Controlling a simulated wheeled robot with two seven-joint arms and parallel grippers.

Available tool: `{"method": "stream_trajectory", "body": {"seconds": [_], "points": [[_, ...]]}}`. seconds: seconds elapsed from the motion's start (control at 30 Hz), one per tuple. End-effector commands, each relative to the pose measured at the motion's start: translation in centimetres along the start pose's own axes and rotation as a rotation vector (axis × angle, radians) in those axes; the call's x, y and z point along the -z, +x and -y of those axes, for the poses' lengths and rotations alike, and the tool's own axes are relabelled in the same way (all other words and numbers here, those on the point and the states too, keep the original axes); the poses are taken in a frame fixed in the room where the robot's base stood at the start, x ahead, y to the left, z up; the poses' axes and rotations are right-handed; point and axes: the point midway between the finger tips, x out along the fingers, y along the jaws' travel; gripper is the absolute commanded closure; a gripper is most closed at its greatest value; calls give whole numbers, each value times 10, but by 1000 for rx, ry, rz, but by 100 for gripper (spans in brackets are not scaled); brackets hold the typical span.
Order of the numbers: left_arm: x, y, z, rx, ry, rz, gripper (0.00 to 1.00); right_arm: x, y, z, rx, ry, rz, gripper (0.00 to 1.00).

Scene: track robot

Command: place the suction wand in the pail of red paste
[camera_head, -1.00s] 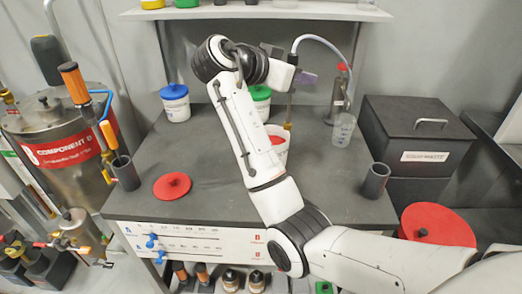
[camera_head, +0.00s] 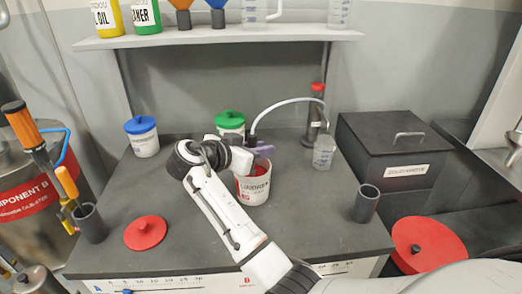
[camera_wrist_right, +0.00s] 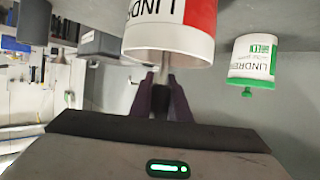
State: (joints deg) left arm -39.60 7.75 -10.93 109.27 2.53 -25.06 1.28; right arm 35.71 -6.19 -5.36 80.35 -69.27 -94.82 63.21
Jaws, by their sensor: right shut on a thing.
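The pail of red paste (camera_head: 254,190) is white with a red label and stands open on the dark bench; it shows upside down in the right wrist view (camera_wrist_right: 172,35). My right gripper (camera_head: 262,152) is just above the pail, and its purple fingers (camera_wrist_right: 163,98) are shut on the suction wand (camera_wrist_right: 166,66). The wand points into the pail's mouth; its lower end is hidden by the pail wall. A pale hose (camera_head: 290,101) arcs from the wand's top to the right. My left gripper is not in view.
A green-lidded pail (camera_head: 230,122) stands close behind, and a blue-lidded pail (camera_head: 142,138) is farther left. A red lid (camera_head: 145,233) lies front left. A clear beaker (camera_head: 324,153), a red-topped bottle (camera_head: 314,112) and a dark open cup (camera_head: 366,203) stand to the right.

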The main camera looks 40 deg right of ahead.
Motion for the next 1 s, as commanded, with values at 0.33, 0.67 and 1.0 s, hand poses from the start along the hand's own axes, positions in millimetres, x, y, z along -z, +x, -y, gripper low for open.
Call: {"method": "stream_trajectory", "body": {"seconds": [0.33,0.67,1.0], "points": [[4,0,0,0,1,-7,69,-7,3,0,0,0,0,74],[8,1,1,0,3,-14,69,-6,2,0,0,1,0,65],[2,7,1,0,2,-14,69,-8,-45,2,5,3,2,65]]}}
